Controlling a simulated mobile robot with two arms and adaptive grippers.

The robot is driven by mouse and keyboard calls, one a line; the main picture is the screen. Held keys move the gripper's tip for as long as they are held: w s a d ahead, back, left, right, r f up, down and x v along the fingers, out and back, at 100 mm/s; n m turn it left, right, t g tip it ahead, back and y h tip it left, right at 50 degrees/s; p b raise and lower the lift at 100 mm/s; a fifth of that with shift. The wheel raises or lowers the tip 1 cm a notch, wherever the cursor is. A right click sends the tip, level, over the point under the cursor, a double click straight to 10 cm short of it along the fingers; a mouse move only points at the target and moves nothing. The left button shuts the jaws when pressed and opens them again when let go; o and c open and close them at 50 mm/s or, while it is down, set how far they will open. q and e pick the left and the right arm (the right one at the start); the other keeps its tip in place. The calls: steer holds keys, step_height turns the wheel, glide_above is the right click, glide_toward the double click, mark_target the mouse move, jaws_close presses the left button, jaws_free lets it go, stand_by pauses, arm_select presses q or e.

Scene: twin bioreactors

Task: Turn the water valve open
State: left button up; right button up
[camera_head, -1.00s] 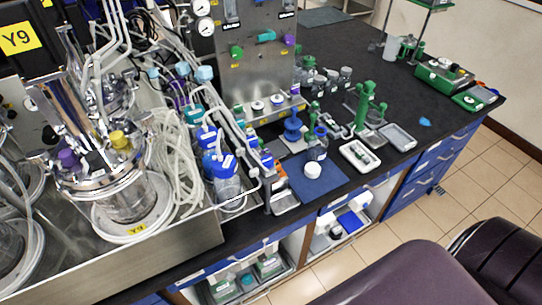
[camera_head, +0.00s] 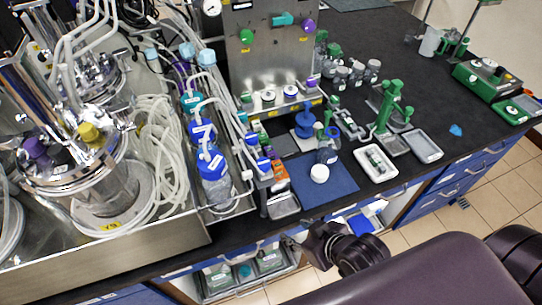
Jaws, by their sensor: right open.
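A steel panel (camera_head: 270,60) stands upright at the back of the bench. It carries a green knob (camera_head: 247,37), a teal handle (camera_head: 283,19) lying roughly sideways, and a purple knob (camera_head: 308,27). I cannot read the labels, so I cannot tell which of these is the water valve. My right gripper (camera_head: 308,242) is at the bottom middle, in front of the bench's front edge, open and empty. It is well below the panel and touches none of its knobs. My left gripper is not in view.
A steel tray with glass vessels (camera_head: 100,180) and tubing fills the left. A blue mat (camera_head: 330,188) with a bottle, a blue stand (camera_head: 304,125), a green stand (camera_head: 388,108) and white trays (camera_head: 377,163) occupy the bench before the panel.

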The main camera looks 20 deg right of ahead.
steer(key=w+a+r+n+t+y, duration=0.1)
steer(key=w+a+r+t+y, duration=0.2)
steer(key=r, duration=0.5)
steer(key=t+y, duration=0.2)
steer(key=t, duration=0.4)
glide_toward(269, 166)
steer(key=x, duration=0.5)
steer(key=p+x, duration=0.2)
steer(key=x, duration=0.3)
steer(key=shift+x, duration=0.8)
steer(key=shift+s+a+f, duration=0.1)
jaws_close()
steer(key=shift+n+y, duration=0.3)
